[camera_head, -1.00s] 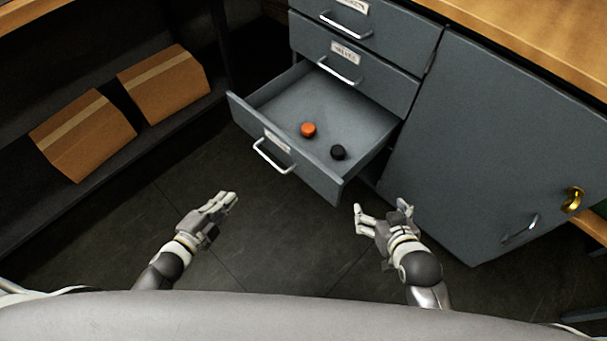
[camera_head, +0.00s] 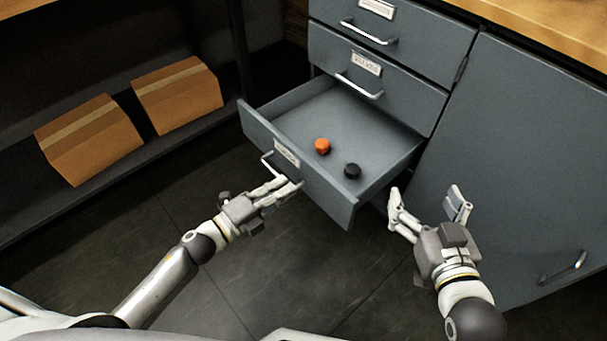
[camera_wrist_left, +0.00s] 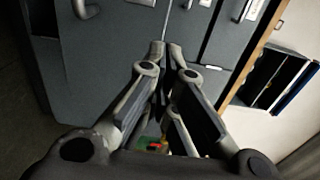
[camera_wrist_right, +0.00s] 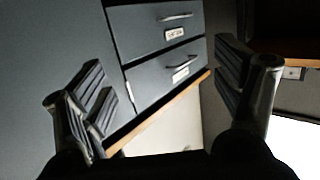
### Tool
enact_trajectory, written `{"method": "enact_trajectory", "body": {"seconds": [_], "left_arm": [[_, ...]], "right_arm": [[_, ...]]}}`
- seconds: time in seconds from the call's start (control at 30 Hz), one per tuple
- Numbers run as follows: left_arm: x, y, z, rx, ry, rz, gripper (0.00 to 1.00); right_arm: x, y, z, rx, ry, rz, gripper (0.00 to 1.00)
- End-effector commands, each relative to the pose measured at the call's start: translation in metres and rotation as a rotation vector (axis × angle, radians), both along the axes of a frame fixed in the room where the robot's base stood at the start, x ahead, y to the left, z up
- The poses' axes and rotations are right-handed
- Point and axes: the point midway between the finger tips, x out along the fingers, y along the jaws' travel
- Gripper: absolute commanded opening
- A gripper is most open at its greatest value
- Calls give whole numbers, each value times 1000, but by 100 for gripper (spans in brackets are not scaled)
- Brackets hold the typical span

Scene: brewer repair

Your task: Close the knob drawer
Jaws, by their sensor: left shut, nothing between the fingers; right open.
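The knob drawer (camera_head: 325,196) is pulled out of the grey cabinet in the head view, with a label and a metal handle (camera_head: 266,166) on its front. An orange knob (camera_head: 322,146) and a black knob (camera_head: 352,171) lie inside it. My left gripper (camera_head: 292,186) is shut and empty at the drawer front, just below and right of the handle; whether it touches cannot be told. In the left wrist view its fingertips (camera_wrist_left: 165,46) are together. My right gripper (camera_head: 428,200) is open and empty, right of the drawer's front corner, before the cabinet door.
Two shut drawers (camera_head: 375,80) are above the open one. The cabinet door (camera_head: 530,170) with its handle is at the right. Two cardboard boxes (camera_head: 178,95) sit on a dark shelf at the left. The floor (camera_head: 290,275) in front is clear.

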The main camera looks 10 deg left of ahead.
Motion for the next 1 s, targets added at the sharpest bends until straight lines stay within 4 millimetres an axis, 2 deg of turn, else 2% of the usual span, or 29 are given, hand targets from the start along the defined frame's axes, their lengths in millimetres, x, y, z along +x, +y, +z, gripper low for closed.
{"method": "enact_trajectory", "body": {"seconds": [0.2,0.4,1.0], "left_arm": [[32,-25,-1,0,-2,-1,0],[48,-38,-1,-1,1,0,0],[54,-43,0,-1,1,1,0]], "right_arm": [[6,5,21,31,-119,8,86],[7,8,37,50,-199,14,86],[8,8,42,56,-220,15,86]]}}
